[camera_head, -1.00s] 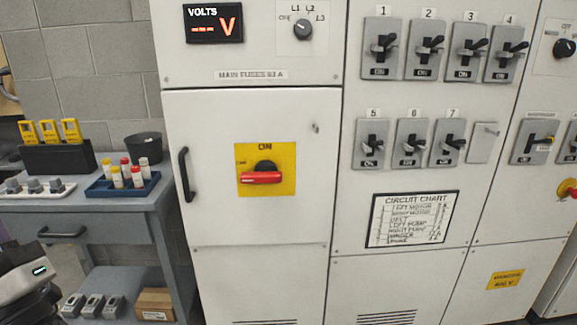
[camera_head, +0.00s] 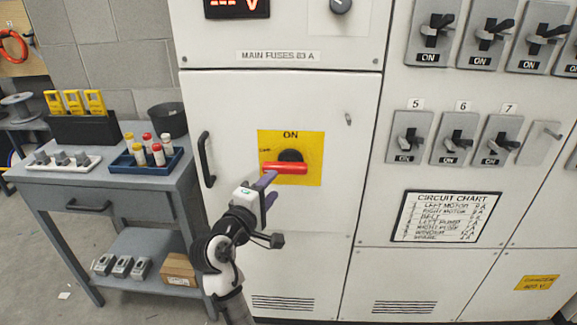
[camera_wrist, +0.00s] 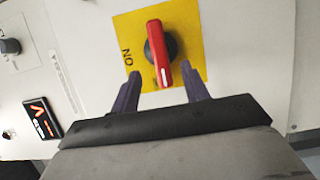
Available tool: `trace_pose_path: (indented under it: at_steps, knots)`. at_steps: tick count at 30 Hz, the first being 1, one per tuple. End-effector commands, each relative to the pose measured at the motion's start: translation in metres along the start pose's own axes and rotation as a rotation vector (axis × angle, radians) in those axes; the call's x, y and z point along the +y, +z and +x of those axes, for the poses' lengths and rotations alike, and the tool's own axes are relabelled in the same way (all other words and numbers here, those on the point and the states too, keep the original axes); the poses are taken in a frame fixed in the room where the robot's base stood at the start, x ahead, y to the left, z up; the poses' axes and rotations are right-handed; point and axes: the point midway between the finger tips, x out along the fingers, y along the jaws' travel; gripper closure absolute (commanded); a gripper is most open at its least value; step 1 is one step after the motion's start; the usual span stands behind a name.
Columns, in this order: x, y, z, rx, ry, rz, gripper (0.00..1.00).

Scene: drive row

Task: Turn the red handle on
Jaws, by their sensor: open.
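The red handle (camera_head: 285,168) is a bar on a black round base, mounted on a yellow plate (camera_head: 312,147) on the white cabinet door. It lies horizontal in the head view, with "ON" printed above it. My gripper (camera_head: 269,190) is just in front of and below the handle's left half, in the head view. In the wrist view the red handle (camera_wrist: 158,55) points between the two purple fingers of my open gripper (camera_wrist: 164,88). The handle's white-marked end is near the fingertips; I cannot tell whether they touch it.
A black door pull (camera_head: 207,160) is left of the plate. A grey cart (camera_head: 95,190) with a blue tray (camera_head: 146,172) of fuses and a black cup (camera_head: 168,119) stands at left. Grey switches (camera_head: 410,137) and a circuit chart (camera_head: 445,217) are on the right panel.

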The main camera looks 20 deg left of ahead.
Motion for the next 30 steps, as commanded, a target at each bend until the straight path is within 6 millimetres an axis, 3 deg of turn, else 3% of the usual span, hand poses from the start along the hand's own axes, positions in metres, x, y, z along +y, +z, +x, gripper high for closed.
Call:
trace_pose_path:
  at_steps: [6,12,25,30]
  knots:
    - [0.003,0.001,0.048,-0.003,0.001,0.000,0.55]
    - [0.002,0.000,0.077,0.000,0.001,0.000,0.55]
    - [0.001,0.000,0.088,0.002,0.001,0.003,0.55]
    - [0.001,0.000,0.088,0.002,0.001,0.003,0.74]
